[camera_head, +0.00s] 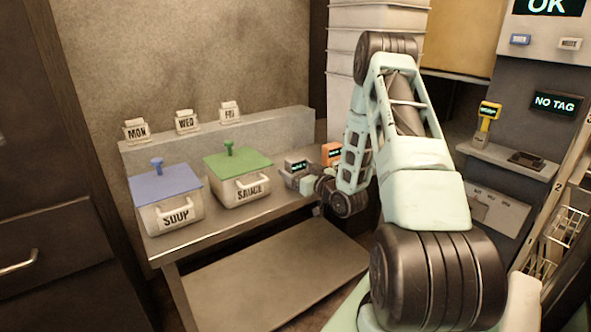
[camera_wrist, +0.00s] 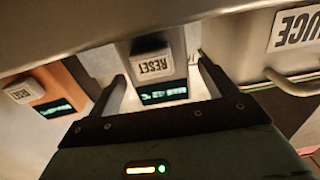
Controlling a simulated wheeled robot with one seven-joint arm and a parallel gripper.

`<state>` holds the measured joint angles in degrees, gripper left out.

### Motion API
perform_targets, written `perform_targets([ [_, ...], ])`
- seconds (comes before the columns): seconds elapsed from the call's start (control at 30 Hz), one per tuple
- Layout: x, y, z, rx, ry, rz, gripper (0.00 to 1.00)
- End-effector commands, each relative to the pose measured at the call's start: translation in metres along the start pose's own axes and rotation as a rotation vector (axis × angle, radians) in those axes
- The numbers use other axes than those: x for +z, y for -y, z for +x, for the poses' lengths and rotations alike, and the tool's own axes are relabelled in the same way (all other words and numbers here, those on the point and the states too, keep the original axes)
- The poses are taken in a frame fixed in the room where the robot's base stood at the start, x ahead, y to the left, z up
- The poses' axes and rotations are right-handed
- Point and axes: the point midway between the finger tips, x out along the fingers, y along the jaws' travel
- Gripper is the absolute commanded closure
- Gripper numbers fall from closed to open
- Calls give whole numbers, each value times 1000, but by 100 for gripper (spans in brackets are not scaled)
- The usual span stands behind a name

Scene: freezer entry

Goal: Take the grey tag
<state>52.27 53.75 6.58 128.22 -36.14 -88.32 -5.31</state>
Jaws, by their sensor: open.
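The grey tag (camera_head: 294,167) is a small boxy device with a dark display, standing on the table to the right of the SAUCE container. In the wrist view the grey tag (camera_wrist: 179,48) shows a white RESET button and a lit green readout. My gripper (camera_wrist: 163,74) is open, with one finger on each side of the tag; I cannot tell whether either touches it. In the head view my gripper (camera_head: 307,184) is at the tag's near right side and partly hides it. An orange tag (camera_head: 331,153) stands just behind to the right, also in the wrist view (camera_wrist: 62,90).
The SAUCE container (camera_head: 255,191) with a green lid and the SOUP container (camera_head: 176,217) with a blue lid stand left of the tag. MON, WED and FRI labels sit on the back ledge (camera_head: 270,125). A yellow tag (camera_head: 489,112) is at the right station, whose screen (camera_head: 556,103) reads NO TAG.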

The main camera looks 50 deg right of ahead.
Motion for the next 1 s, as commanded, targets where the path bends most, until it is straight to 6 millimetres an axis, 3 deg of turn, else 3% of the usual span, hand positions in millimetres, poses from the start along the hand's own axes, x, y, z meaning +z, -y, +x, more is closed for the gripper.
perform_targets([
  [0.13, -2, 1, 16, -1, -1, 0, 16],
  [0.4, 0, 1, 18, -1, 0, 0, 16],
  [0.57, 0, 1, 18, -1, 0, 0, 61],
  [0.6, 0, 1, 18, -1, 0, 0, 66],
  [1.0, -6, 1, 18, -1, -1, -2, 66],
])
